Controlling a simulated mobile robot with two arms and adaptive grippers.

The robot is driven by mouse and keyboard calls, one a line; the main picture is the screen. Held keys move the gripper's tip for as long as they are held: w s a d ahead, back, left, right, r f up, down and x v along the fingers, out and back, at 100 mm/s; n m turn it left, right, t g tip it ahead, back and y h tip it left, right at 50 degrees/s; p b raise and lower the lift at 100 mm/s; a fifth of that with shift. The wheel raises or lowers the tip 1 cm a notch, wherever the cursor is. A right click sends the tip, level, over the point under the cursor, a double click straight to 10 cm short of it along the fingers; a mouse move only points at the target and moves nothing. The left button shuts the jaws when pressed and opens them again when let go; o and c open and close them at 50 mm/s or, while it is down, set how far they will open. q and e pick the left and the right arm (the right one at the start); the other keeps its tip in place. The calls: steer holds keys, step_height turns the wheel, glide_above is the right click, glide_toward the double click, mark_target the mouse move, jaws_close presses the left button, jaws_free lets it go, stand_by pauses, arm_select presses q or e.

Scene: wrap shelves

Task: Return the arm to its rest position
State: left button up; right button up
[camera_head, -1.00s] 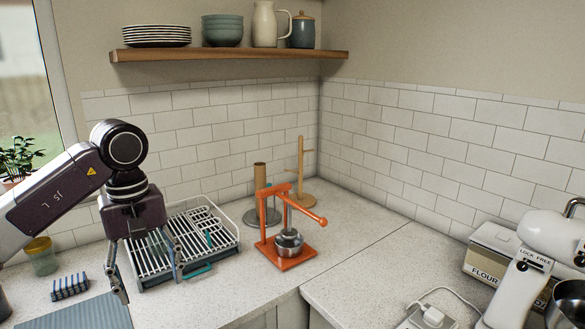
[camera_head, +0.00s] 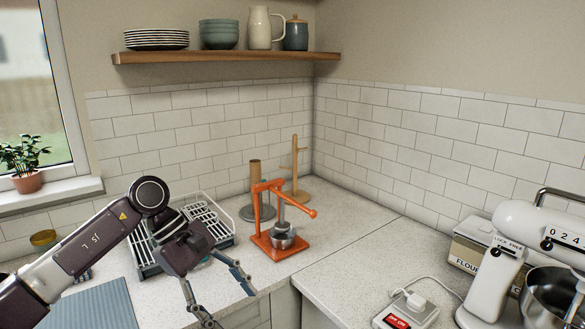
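My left arm comes in from the left. Its gripper (camera_head: 222,304) hangs in front of the dish rack, near the counter's front edge. The two fingers are spread apart with nothing between them. The gripper is apart from the orange press (camera_head: 290,252), which stands on the counter to its right with a metal cup (camera_head: 284,239) at its base. My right gripper is not in view.
A white dish rack (camera_head: 220,222) stands behind the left gripper. A paper towel holder (camera_head: 256,190) and a wooden stand (camera_head: 295,178) are in the corner. At right are a flour box (camera_head: 468,248), a stand mixer (camera_head: 490,285) and a power outlet box (camera_head: 404,312). The counter between is clear.

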arm_select(q)
steer(key=w+d+f+n+t+h, duration=0.2)
steer(key=w+d+f+n+h, duration=0.25)
steer(key=n, duration=0.35)
steer(key=w+d+f+n+t+h, duration=0.3)
steer(key=d+n+h, duration=0.3)
steer(key=n, duration=0.2)
steer(key=s+a+f+n+t+y, duration=0.1)
steer(key=a+f+n+t+y, duration=0.3)
steer(key=f+n, duration=0.6)
steer(key=a+f+n+t+y, duration=0.25)
steer(key=a+f+n, duration=0.35)
steer(key=f, duration=0.5)
steer(key=s+a+f+n+t+y, duration=0.1)
steer(key=a+f+n+t+y, duration=0.25)
steer(key=f+n, duration=0.7)
steer(key=s+a+f+n+g+y, duration=0.3)
steer(key=s+a+f+n, duration=0.15)
steer(key=s+f, duration=0.65)
steer(key=s+a+f+n+g+y, duration=0.3)
steer(key=s+f+n, duration=0.2)
steer(key=s+f, duration=0.65)
steer(key=s+f+n+g, duration=0.3)
steer(key=s+f, duration=0.1)
steer(key=s, duration=1)
steer(key=s+a+f+n+g+y, duration=0.1)
steer(key=s+f+n+g, duration=0.2)
steer(key=s, duration=1.2)
steer(key=shift+s+f+n, duration=0.3)
steer(key=shift+f, duration=0.05)
